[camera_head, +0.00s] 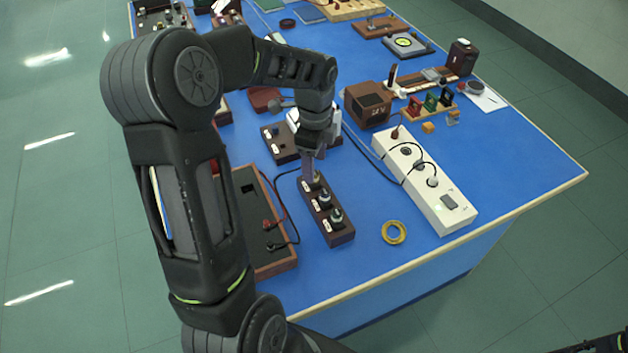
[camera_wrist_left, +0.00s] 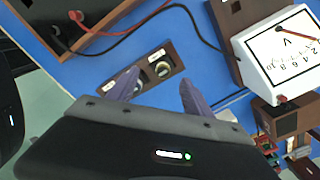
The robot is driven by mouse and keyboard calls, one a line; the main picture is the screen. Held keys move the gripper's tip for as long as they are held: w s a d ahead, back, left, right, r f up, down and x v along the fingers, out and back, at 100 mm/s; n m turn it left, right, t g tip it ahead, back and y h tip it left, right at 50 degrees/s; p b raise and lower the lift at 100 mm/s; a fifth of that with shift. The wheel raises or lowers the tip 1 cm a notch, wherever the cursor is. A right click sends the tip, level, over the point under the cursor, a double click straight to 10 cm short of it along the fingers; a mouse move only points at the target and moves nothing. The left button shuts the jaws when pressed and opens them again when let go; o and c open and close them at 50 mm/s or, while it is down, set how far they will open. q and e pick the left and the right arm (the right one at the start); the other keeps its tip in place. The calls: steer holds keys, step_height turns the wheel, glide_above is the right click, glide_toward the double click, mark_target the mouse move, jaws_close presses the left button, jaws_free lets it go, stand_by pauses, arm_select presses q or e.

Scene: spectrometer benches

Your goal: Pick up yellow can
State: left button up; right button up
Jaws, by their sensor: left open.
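I see no clear yellow can in either view. A dark block (camera_head: 340,238) holds a row of small round-topped items beside white labels; the nearest has a greenish base, and the farthest (camera_head: 317,178) looks yellowish, partly covered by my gripper. My left gripper (camera_head: 311,168) is over the block's far end. In the left wrist view its purple fingers (camera_wrist_left: 158,92) are apart and empty, with the block (camera_wrist_left: 176,57) and two round tops beyond them. I cannot tell whether they touch anything.
A yellow ring (camera_head: 393,232) lies near the front edge. A white power strip (camera_head: 440,200) with cables lies to the right, a brown tray (camera_head: 275,262) with leads to the left. A white voltmeter (camera_wrist_left: 285,55) stands behind the block.

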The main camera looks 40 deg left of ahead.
arm_select(q)
steer(key=f, duration=0.1)
steer(key=f+p, duration=0.1)
steer(key=f, duration=0.2)
steer(key=shift+w+a, duration=0.2)
steer(key=shift+a, duration=0.05)
steer(key=shift+f, duration=0.55)
steer(key=shift+c, duration=0.3)
steer(key=c, duration=1.2)
steer(key=shift+r, duration=0.1)
step_height(320, 180, up, 10)
steer(key=shift+f+b, duration=0.1)
steer(key=shift+b, duration=0.5)
